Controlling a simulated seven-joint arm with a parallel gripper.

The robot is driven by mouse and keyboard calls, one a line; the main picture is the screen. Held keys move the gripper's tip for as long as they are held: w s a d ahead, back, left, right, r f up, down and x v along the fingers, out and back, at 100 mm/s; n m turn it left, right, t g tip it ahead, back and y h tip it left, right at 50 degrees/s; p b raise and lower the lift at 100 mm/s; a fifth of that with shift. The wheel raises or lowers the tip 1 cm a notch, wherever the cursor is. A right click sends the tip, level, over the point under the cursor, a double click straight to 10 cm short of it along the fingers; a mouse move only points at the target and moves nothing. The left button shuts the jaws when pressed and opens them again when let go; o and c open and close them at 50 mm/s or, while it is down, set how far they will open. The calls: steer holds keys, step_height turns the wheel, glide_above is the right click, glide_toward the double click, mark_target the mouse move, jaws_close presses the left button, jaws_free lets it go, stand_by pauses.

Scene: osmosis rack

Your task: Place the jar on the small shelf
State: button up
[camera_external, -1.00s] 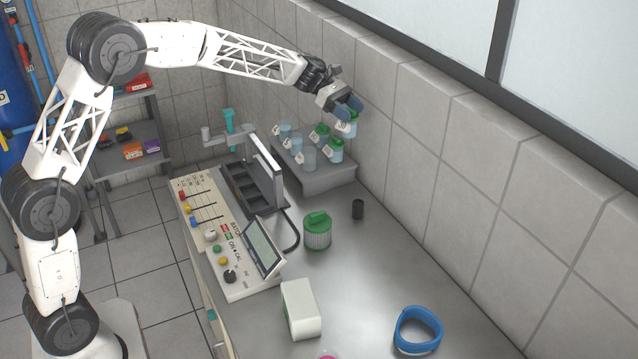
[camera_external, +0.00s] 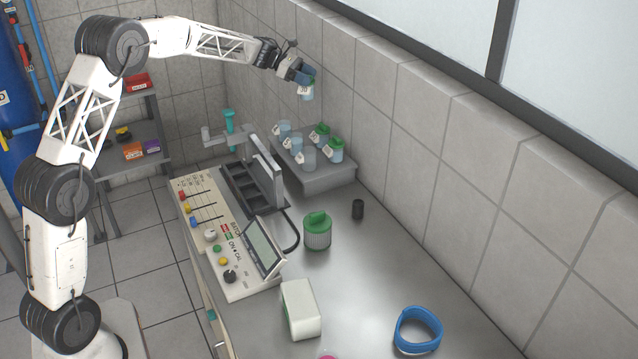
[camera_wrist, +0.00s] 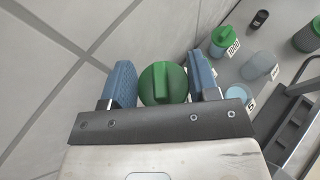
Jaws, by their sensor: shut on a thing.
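My gripper (camera_external: 302,74) is shut on a jar (camera_external: 307,93) with a pale blue body, held in the air above and behind the small shelf. In the wrist view the jar's green lid (camera_wrist: 163,83) sits between the two blue fingers of my gripper (camera_wrist: 162,84). The small grey shelf (camera_external: 325,181) stands on the bench against the tiled wall. Several labelled jars and beakers stand on it, among them a green-lidded jar (camera_external: 336,150) at its right end. A larger green-lidded jar (camera_external: 317,231) stands on the bench in front of the shelf.
A control panel (camera_external: 222,240) with a screen and a black rack (camera_external: 252,187) stand left of the shelf. A small black cylinder (camera_external: 358,209), a white box (camera_external: 301,309) and a blue ring (camera_external: 418,329) are on the bench. The bench's middle right is clear.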

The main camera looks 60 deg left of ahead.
mark_target(308, 100)
steer(key=shift+d+f, duration=0.1)
steer(key=shift+f, duration=1.95)
steer(key=shift+f, duration=2.5)
steer(key=shift+f, duration=2.5)
steer(key=shift+f, duration=0.15)
steer(key=o, duration=1.2)
steer(key=shift+c, duration=0.2)
steer(key=v, duration=1.2)
